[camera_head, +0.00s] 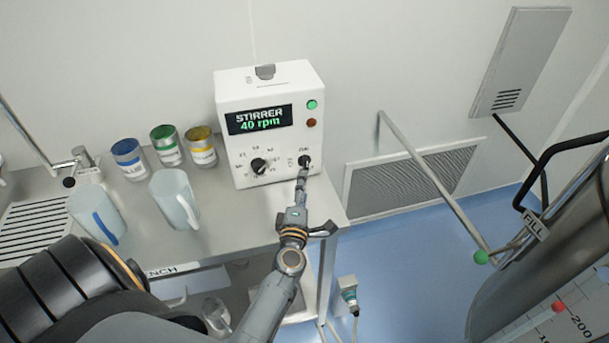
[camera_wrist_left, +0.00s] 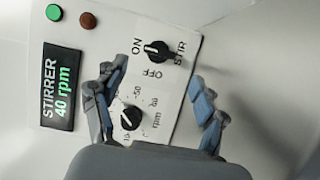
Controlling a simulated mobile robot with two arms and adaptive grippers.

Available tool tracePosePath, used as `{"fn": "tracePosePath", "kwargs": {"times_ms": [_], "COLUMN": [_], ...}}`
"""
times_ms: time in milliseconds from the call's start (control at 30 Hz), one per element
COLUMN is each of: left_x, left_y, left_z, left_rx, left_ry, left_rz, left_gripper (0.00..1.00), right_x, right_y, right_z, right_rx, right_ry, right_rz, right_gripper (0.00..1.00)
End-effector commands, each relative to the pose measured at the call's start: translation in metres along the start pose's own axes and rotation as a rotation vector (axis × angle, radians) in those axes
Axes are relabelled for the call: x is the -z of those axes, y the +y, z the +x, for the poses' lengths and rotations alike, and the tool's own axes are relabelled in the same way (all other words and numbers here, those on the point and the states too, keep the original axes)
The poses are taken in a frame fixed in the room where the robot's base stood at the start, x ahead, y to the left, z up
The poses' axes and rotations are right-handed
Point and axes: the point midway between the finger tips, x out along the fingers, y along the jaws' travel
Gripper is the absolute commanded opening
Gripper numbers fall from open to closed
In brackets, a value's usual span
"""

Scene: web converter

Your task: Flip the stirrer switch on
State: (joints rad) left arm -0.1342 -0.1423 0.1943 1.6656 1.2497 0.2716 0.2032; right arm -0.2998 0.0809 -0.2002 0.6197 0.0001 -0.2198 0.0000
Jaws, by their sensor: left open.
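The white stirrer box (camera_head: 238,95) stands on the bench against the wall. Its display (camera_head: 259,119) reads "STIRRER 40 rpm" and its green lamp (camera_head: 312,104) looks lit. The black stirrer switch (camera_head: 304,161) is at the lower right of the front; in the left wrist view the switch (camera_wrist_left: 158,52) sits by ON and OFF labels, its white mark toward the ON side. My left gripper (camera_head: 303,175) is open and empty just in front of the switch; in the wrist view its fingers (camera_wrist_left: 156,78) are spread apart. I cannot tell whether they touch the panel. My right gripper is not in view.
A speed dial (camera_head: 259,166) is left of the switch. Blue, green and yellow cans (camera_head: 168,145) and two pitchers (camera_head: 174,198) stand left on the bench (camera_head: 230,222).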

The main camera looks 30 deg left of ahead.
Motion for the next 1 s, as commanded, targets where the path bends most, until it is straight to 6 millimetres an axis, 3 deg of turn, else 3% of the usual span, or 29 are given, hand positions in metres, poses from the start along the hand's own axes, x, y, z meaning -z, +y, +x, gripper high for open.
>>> {"fn": "tracePosePath", "kwargs": {"times_ms": [100, 300, 900, 1000], "left_x": [0.000, 0.000, -0.001, -0.009], "left_y": [-0.001, 0.000, 0.000, 0.006], "left_z": [-0.023, -0.043, -0.046, -0.047], "left_rx": [0.002, 0.000, -0.001, -0.011], "left_ry": [-0.001, 0.000, -0.002, -0.048], "left_rz": [0.002, 0.001, 0.002, 0.035], "left_gripper": [0.72, 0.72, 0.72, 0.72], "right_x": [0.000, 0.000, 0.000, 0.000], "right_y": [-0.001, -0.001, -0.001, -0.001], "right_z": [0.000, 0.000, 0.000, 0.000], "right_rx": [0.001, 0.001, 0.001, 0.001], "right_ry": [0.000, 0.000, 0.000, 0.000], "right_rz": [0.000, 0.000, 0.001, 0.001], "right_gripper": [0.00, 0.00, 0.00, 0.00]}}
